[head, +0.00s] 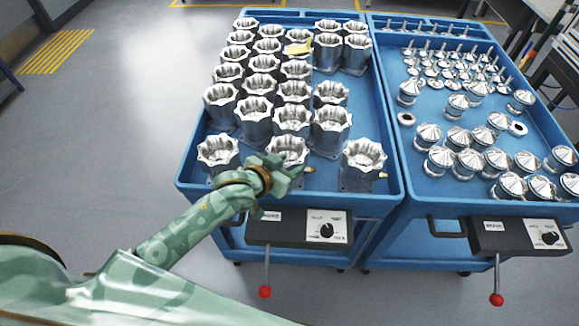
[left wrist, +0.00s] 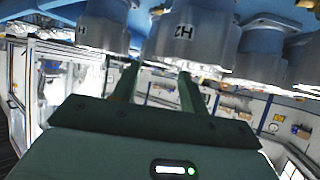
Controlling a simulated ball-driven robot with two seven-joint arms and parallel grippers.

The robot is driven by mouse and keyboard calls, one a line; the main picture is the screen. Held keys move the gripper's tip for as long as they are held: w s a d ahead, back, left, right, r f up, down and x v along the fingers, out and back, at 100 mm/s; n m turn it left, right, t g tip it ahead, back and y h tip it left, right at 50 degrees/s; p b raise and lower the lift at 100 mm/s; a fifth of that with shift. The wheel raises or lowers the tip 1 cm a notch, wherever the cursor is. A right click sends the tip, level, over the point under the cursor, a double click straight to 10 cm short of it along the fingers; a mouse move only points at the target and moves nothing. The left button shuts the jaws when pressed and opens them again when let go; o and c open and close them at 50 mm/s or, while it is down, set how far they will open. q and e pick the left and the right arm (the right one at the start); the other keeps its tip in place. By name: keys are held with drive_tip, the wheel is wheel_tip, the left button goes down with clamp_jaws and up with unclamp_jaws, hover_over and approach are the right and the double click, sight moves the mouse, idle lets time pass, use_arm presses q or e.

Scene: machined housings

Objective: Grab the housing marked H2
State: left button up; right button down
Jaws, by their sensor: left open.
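The housing marked H2 (left wrist: 205,42) is a silvery metal part, upside down in the left wrist view, with its label facing my gripper. In the head view it appears to be the front-row middle housing (head: 288,149), with a scalloped open top; its label cannot be seen there and my gripper hides its lower front. My left gripper (head: 287,171) is open and empty, just in front of this housing. In the left wrist view the two fingers (left wrist: 157,77) are apart and point at it; whether they touch it cannot be told. My right gripper is not in view.
Other housings stand close by at left (head: 218,153) and right (head: 362,158), with several rows behind. They stand in a blue cart (head: 385,130) with a raised rim. A second blue cart (head: 410,170) holds shiny parts.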

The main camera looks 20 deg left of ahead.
sight(299, 160)
use_arm(q)
drive_tip(key=b+x, duration=0.2)
drive_tip(key=x, duration=0.3)
drive_tip(key=shift+w+f, duration=0.15)
clamp_jaws()
idle(1.1)
